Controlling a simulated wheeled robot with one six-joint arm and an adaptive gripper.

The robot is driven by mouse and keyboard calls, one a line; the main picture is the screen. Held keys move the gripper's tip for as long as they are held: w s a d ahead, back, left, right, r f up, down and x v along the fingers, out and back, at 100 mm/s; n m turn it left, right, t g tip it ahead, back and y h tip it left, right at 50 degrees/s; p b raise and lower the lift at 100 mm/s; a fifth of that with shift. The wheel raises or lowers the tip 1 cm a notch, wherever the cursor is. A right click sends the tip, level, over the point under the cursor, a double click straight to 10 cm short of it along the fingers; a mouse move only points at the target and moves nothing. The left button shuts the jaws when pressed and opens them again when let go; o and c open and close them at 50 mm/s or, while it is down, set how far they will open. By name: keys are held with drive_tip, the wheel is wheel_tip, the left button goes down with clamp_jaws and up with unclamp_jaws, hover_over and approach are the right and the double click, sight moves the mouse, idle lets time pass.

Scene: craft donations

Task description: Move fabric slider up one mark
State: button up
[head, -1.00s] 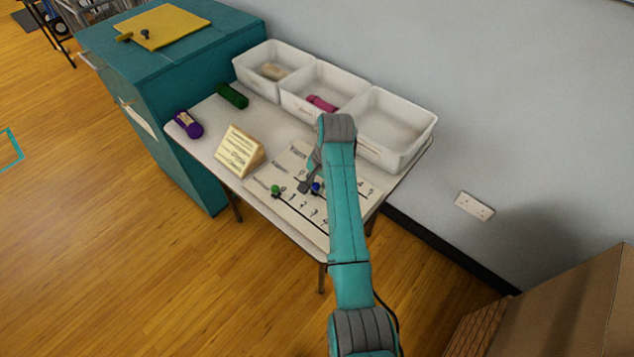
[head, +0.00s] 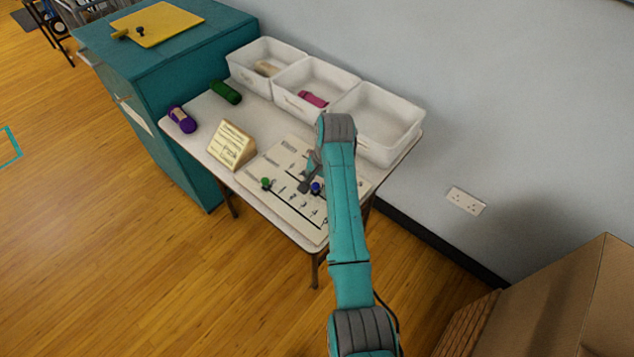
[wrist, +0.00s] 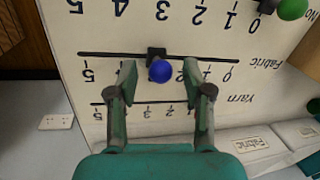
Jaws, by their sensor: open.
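The slider board (head: 262,203) lies on the table, with several numbered slots. The fabric slider is a blue knob (head: 316,188) on a dark carriage in the middle slot; it also shows in the wrist view (wrist: 160,71). There it stands on the higher side of the 2, near where 3 falls, but that numeral is hidden. My gripper (head: 305,187) is open, low over the board. In the wrist view its fingers (wrist: 159,88) stand either side of the blue knob; contact cannot be told. A green knob (head: 266,183) sits at the low end of another slot (wrist: 293,8).
A tent sign (head: 231,147) stands beside the board. Three white bins (head: 375,125) line the table's back. A green roll (head: 226,91) and a purple roll (head: 181,118) lie at the table's left. A teal cabinet (head: 190,55) stands left; a cardboard box (head: 570,300) is at lower right.

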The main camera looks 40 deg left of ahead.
wheel_tip(320, 180, up, 7)
drive_tip(key=d, duration=0.1)
drive_tip(key=shift+d+r, duration=0.15)
drive_tip(key=shift+d, duration=0.05)
drive_tip(key=shift+w, duration=0.1)
idle(0.5)
